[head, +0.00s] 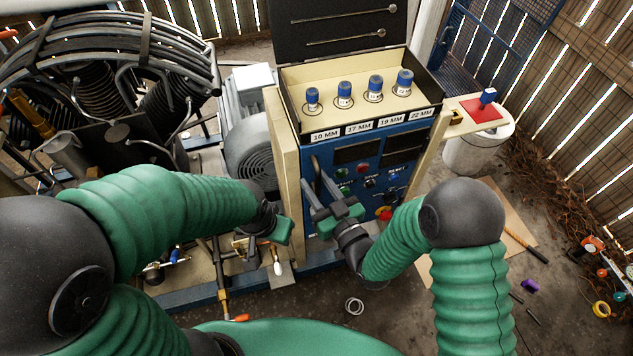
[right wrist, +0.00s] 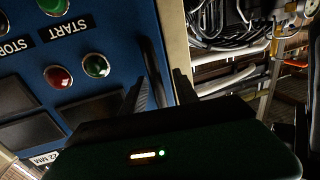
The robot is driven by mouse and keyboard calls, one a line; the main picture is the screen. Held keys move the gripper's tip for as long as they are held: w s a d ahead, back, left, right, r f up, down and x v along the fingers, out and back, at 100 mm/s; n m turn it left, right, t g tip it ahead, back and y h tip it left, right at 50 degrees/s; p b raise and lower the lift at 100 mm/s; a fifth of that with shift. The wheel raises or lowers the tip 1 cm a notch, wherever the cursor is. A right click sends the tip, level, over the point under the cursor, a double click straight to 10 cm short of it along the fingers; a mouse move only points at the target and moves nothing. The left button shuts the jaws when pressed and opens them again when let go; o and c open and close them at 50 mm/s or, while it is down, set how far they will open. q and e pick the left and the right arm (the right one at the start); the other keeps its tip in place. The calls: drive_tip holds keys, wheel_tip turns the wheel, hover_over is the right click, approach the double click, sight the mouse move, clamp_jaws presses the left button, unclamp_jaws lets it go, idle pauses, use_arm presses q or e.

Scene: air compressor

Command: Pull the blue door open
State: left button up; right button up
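The blue door (head: 352,178) is the front panel of the cream cabinet, with buttons and dark display windows. It also fills the left of the right wrist view (right wrist: 105,25) and looks closed or nearly so. Its dark upright handle (head: 316,170) is near the door's left edge. My right gripper (head: 314,190) is at the handle with its fingers apart. In the right wrist view the handle (right wrist: 153,68) shows between the two open fingertips (right wrist: 158,84); contact cannot be told. My left gripper (head: 284,230) is left of the cabinet, away from the door; its fingers are not clear.
Blue-capped sockets (head: 345,93) stand in the cabinet's open top tray. The compressor motor (head: 252,140) is close to the cabinet's left side. A side shelf (head: 458,122) with a red plate (head: 481,109) sticks out right. A white barrel (head: 475,152) stands below it.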

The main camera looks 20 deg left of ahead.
drive_tip(key=shift+w+a, duration=0.1)
drive_tip(key=shift+a, duration=0.1)
drive_tip(key=shift+d, duration=0.45)
drive_tip(key=shift+c, duration=1)
drive_tip(key=shift+r, duration=0.1)
drive_tip(key=c, duration=0.5)
clamp_jaws()
drive_tip(key=shift+r, duration=0.1)
